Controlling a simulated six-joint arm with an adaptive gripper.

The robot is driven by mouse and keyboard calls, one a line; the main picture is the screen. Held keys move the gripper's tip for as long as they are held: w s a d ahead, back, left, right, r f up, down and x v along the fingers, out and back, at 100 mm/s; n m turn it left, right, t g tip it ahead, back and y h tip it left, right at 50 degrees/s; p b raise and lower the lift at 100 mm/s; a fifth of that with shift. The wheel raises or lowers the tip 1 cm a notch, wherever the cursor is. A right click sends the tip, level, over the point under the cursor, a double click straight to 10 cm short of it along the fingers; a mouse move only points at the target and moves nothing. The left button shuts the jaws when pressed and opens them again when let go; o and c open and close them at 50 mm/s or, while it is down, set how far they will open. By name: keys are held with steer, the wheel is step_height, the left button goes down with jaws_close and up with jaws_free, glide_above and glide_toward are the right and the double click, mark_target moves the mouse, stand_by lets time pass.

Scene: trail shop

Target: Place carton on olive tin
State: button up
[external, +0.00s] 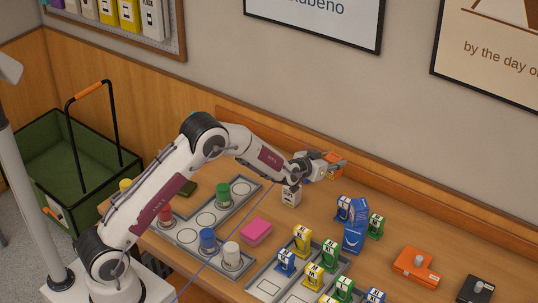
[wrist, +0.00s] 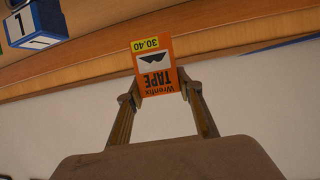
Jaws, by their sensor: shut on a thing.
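An orange tape carton (wrist: 156,68) with a yellow price label is held between the two fingers of my gripper (wrist: 160,92) in the wrist view. In the external view my gripper (external: 336,168) is raised above the back of the table, with part of the orange carton (external: 333,157) showing at its fingers. The carton looks clear of the table. A flat dark olive tin (external: 187,187) lies on the table, left of my gripper, behind the tray with round places. My arm passes in front of and near it. The tin is not in the wrist view.
A grey tray (external: 203,220) holds red, green, blue and white round pieces. A pink block (external: 256,231) lies beside it. A white carton (external: 291,196) stands below my wrist. Several blue, yellow and green dispensers (external: 329,253) stand right of centre. An orange box (external: 416,267) lies farther right.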

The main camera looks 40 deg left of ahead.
steer(key=s+a+r+n+y, duration=0.1)
steer(key=s+a+n+y, duration=0.15)
steer(key=a, duration=0.65)
steer(key=s+a+r+n+g+y, duration=0.1)
steer(key=s+a+n+y, duration=0.15)
steer(key=a, duration=0.75)
steer(key=s+a+r+n+y, duration=0.2)
steer(key=a+y, duration=0.1)
steer(key=a, duration=0.6)
steer(key=n+g+y, duration=0.6)
steer(key=n+g, duration=0.1)
steer(key=n, duration=0.1)
glide_above(191, 186)
steer(key=s+a, duration=0.2)
steer(key=a, duration=0.2)
steer(key=f, duration=0.2)
steer(key=shift+d+r, duration=0.1)
steer(key=shift+r, duration=0.05)
steer(key=shift+f, duration=2.95)
steer(key=shift+f, duration=0.1)
steer(key=shift+f, duration=2)
